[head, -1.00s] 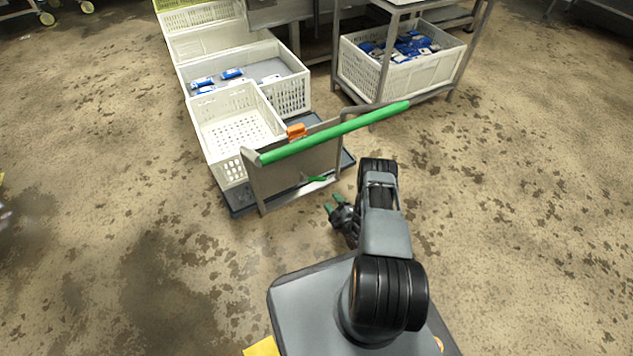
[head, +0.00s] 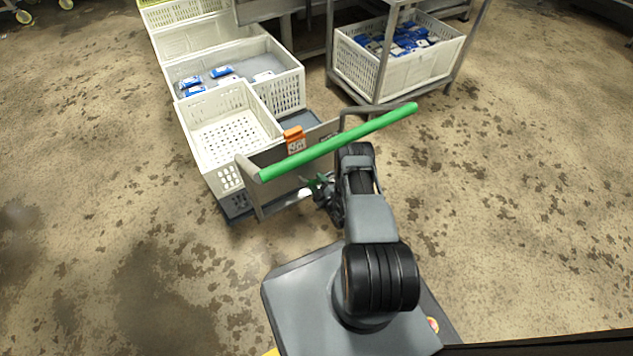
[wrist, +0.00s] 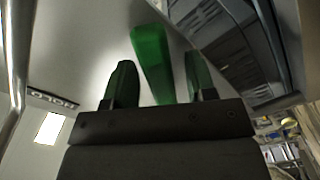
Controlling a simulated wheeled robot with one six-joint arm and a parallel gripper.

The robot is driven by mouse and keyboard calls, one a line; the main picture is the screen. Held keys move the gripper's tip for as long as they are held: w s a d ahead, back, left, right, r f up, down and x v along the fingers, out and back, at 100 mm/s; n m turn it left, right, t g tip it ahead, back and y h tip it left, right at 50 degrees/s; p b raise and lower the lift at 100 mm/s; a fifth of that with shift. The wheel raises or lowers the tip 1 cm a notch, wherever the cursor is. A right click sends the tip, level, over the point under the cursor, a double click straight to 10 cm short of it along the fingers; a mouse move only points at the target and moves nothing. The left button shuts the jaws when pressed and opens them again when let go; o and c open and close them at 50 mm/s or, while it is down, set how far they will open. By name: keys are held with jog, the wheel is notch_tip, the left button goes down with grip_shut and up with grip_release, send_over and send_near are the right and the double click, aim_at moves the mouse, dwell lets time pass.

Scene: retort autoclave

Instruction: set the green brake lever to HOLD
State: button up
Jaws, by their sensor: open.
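The green brake lever (wrist: 152,62) stands out from the cart's pale metal panel in the wrist view. My gripper (wrist: 160,80) is open, with one dark green finger on each side of the lever. Whether either finger touches it I cannot tell. A label reading HOLD (wrist: 52,98) appears upside down on the panel at the left, apart from the lever. In the head view my gripper (head: 321,187) is low at the cart's near panel, under the green push handle (head: 338,143). The lever is hard to separate from the fingers there.
The cart carries an empty white crate (head: 204,158) and, behind it, a crate (head: 290,92) with blue-and-white packs. An orange tag (head: 294,139) hangs at the panel's top. A metal rack (head: 371,98) with another crate stands behind right. Floor at right is clear.

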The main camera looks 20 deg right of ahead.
grip_shut()
dwell(0.5)
